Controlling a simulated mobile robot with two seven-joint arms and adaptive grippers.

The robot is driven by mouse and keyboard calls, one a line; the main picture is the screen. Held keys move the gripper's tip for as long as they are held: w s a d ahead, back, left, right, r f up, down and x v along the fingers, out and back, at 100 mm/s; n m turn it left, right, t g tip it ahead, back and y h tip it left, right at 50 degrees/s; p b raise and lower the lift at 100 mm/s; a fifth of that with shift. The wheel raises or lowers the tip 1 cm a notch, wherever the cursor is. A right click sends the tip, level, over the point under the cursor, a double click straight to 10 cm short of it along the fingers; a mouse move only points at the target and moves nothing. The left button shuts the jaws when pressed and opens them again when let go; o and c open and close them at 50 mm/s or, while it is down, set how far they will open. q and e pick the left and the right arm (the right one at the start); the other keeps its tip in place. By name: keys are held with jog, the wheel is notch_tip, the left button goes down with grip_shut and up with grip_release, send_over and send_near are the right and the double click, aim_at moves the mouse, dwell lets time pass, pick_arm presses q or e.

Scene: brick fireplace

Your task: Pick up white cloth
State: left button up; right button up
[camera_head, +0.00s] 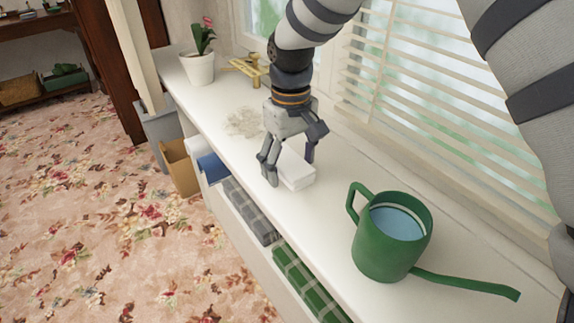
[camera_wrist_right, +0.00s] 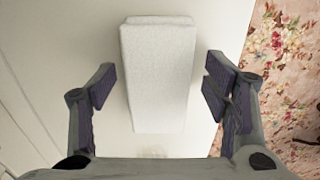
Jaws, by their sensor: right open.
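The white cloth (camera_head: 295,170) is a folded, block-shaped bundle lying on the white windowsill shelf. In the right wrist view the cloth (camera_wrist_right: 158,75) lies lengthwise between the two fingers, with a visible gap on each side. My right gripper (camera_head: 289,168) is open and points down over the cloth, one finger on either side of it. In the right wrist view the gripper (camera_wrist_right: 158,88) shows both fingers spread. Part of the cloth is hidden behind the gripper in the head view. My left gripper is not in view.
A green watering can (camera_head: 383,250) with water stands nearer on the shelf (camera_head: 330,220), its spout pointing right. A dusty patch (camera_head: 243,122), a brass stand (camera_head: 248,69) and a potted plant (camera_head: 200,68) are farther back. Window blinds (camera_head: 430,90) border the right side.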

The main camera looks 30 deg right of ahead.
aim_at(289, 163)
jog(key=c, duration=1.1)
jog(key=shift+w+r, duration=0.1)
jog(key=shift+r, duration=0.2)
notch_tip(289, 163, up, 3)
jog(key=shift+a+r, duration=0.15)
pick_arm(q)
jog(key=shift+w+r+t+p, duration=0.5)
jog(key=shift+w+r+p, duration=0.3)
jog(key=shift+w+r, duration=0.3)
pick_arm(e)
jog(key=s+a+r, duration=0.1)
jog(key=a+r, duration=0.2)
jog(key=a, duration=0.1)
jog(key=s+a+r, duration=0.2)
jog(key=a+r, duration=0.1)
jog(key=a, duration=0.1)
jog(key=s+a+r, duration=0.2)
jog(key=a+r, duration=0.1)
jog(key=a, duration=0.1)
jog(key=shift+s+a, duration=0.2)
jog(key=shift+a, duration=0.15)
jog(key=shift+o, duration=0.5)
